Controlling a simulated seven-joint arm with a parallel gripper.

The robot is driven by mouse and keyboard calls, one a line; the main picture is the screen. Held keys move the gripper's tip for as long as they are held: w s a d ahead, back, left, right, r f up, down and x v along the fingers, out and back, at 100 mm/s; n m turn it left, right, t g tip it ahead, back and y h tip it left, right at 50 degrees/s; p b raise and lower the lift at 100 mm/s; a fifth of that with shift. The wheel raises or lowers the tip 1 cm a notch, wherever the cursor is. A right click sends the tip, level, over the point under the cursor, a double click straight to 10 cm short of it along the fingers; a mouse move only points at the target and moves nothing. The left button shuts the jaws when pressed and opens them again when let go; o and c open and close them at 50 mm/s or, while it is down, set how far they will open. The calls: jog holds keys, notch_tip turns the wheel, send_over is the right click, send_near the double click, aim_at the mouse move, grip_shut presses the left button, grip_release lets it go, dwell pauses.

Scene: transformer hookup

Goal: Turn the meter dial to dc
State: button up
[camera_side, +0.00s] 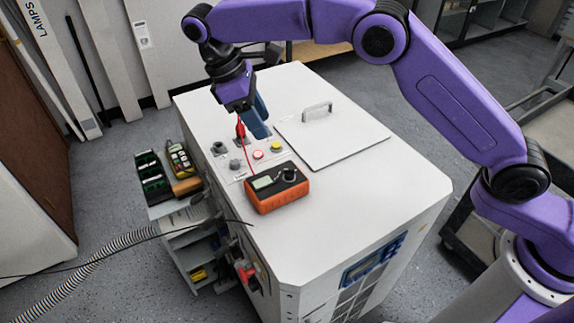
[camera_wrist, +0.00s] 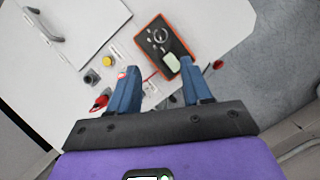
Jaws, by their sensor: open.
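The meter (camera_side: 277,188) is an orange box with a dark face and a pale screen, lying on the white cabinet top. Its round dial (camera_side: 289,174) is on the face beside the screen; its setting is too small to read.
A red probe (camera_side: 240,130) with a red lead stands near my fingers. Black, red and yellow terminals (camera_side: 276,147) sit behind the meter. A lid with a handle (camera_side: 332,133) lies at right. The cabinet's front top (camera_side: 340,215) is clear.

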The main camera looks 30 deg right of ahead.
aim_at(289, 169)
jog(key=x, duration=1.4)
jog(key=shift+s+f, duration=0.15)
jog(key=shift+f, duration=0.25)
grip_shut()
